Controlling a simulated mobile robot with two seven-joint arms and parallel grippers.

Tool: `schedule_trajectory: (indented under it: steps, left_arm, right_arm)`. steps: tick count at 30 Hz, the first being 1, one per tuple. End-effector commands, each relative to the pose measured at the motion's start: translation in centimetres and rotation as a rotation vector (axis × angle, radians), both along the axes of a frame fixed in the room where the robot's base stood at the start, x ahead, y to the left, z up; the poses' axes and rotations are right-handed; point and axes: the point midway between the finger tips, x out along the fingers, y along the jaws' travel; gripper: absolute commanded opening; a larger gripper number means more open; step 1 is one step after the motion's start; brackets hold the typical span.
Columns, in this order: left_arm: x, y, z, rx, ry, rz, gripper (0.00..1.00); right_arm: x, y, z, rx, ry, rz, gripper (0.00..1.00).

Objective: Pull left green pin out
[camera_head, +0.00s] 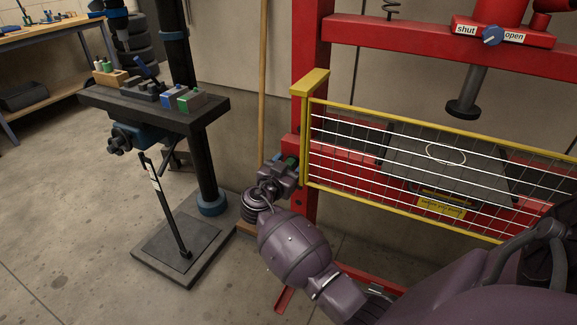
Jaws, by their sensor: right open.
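A small green part (292,162), which looks like the left green pin, shows at the left upright of the red press frame (304,206). My right gripper (286,167) is right at it, with its jaws open. The gripper and wrist cover much of the pin, so I cannot tell whether the jaws touch it or stand around it. My purple right arm reaches up to it from the lower right. My left gripper is not in view.
A yellow-framed wire guard (403,215) spans the press just right of the gripper. A drill press column (204,165) with a table (150,106) stands at left. A wooden pole (262,85) leans behind. Open floor (70,215) lies at the far left.

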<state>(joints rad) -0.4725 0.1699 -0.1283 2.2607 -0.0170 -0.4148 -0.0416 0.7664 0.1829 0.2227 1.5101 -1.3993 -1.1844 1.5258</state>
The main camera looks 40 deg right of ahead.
Motion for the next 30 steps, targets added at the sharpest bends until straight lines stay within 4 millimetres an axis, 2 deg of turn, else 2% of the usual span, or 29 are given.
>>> schedule_trajectory:
  steps: [7, 18, 23, 26, 30]
  left_arm:
    - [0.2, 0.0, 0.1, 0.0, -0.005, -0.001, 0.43]
    - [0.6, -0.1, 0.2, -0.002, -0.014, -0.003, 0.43]
    - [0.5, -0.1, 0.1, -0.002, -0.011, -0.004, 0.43]
    - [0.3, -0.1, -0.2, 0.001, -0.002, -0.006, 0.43]
    - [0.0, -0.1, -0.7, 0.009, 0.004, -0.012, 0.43]
  right_arm:
    - [0.0, 0.0, 0.0, 0.0, -0.001, 0.0, 0.57]
    - [0.0, 0.0, 0.0, 0.0, 0.0, 0.0, 0.01]
    - [-0.1, 0.2, -0.1, 0.001, 0.0, 0.0, 0.0]
    - [-0.6, 1.5, -0.3, 0.002, 0.001, 0.0, 0.0]
    - [-1.7, 4.1, -0.5, 0.003, 0.003, 0.002, 0.0]
